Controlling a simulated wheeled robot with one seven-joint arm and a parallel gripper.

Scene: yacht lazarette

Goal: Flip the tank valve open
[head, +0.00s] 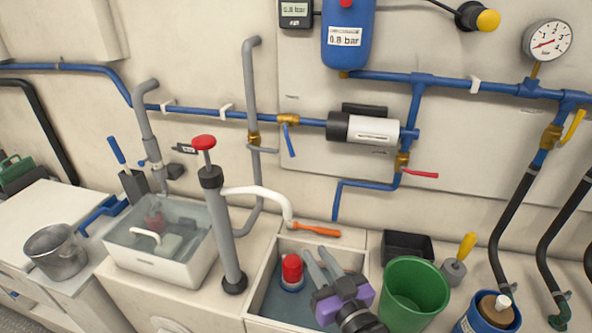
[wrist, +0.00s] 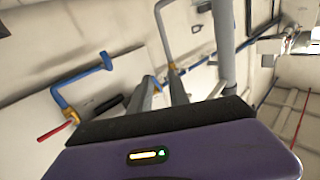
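Several valves are on the blue pipes, and I cannot tell from labels which is the tank valve. A brass valve with a red lever (head: 420,174) sits below the white pump; its lever points right, roughly level. A brass valve with a blue lever (head: 290,142) hangs its lever down. A brass valve with a yellow lever (head: 573,127) is at the right, its lever slanting up. My gripper (head: 316,253) is over the sink, below and apart from all the valves. Its two grey fingers are apart and empty. The red lever (wrist: 54,132) also shows in the wrist view.
A red-capped object (head: 291,270) sits in the sink close to my gripper. A green bucket (head: 414,290) stands just right. A grey hand pump (head: 221,230) with red knob stands left. A screwdriver (head: 315,229) lies behind. The wall around the valves has free room in front.

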